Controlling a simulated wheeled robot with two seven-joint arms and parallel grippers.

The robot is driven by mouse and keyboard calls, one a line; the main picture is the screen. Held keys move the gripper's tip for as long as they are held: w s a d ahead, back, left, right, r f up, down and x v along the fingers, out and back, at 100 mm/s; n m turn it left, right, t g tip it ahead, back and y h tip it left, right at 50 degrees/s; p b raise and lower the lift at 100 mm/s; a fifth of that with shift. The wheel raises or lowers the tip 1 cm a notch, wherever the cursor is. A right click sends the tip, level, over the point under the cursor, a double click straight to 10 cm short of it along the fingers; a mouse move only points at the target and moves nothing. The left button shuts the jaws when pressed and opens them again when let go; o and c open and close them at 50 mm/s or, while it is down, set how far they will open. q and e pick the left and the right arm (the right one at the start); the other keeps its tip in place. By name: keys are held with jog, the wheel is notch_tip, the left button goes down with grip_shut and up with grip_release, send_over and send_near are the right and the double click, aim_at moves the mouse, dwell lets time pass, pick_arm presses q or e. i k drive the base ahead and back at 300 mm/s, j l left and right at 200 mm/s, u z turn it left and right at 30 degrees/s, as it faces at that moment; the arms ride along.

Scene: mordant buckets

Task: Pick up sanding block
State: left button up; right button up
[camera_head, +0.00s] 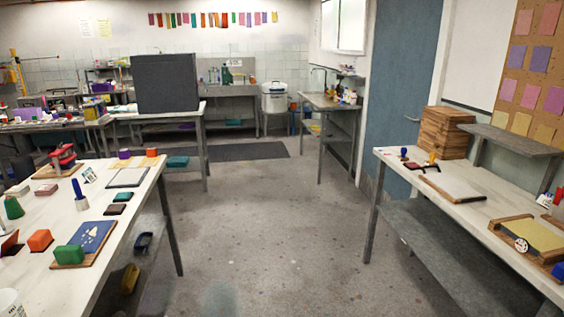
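Several small blocks lie on the left table (135,205), and I cannot tell for sure which is the sanding block. A flat pinkish block (46,190) lies near the table's left side. An orange block (40,240) sits nearer to me. A green block (69,254) sits beside a blue card or plate (92,236). A small orange block (151,152) is at the far end. Neither of my grippers is in view.
The floor (275,230) between the two tables is clear. A dark grey box (165,82) stands on a table further back.

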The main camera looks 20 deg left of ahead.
aim_at(41, 241)
jog(key=i+j+u, duration=0.15)
jog(key=i+u, duration=0.15)
jog(key=u, duration=0.15)
jog(key=i+u, duration=0.3)
jog(key=u, duration=0.2)
jog(key=i+u, duration=0.45)
jog(key=i+l+u, duration=0.15)
jog(key=u, duration=0.3)
jog(key=i+l+u, duration=0.3)
jog(key=u, duration=0.2)
jog(key=i+l+u, duration=0.2)
jog(key=l+u, duration=0.25)
jog(key=j, duration=0.1)
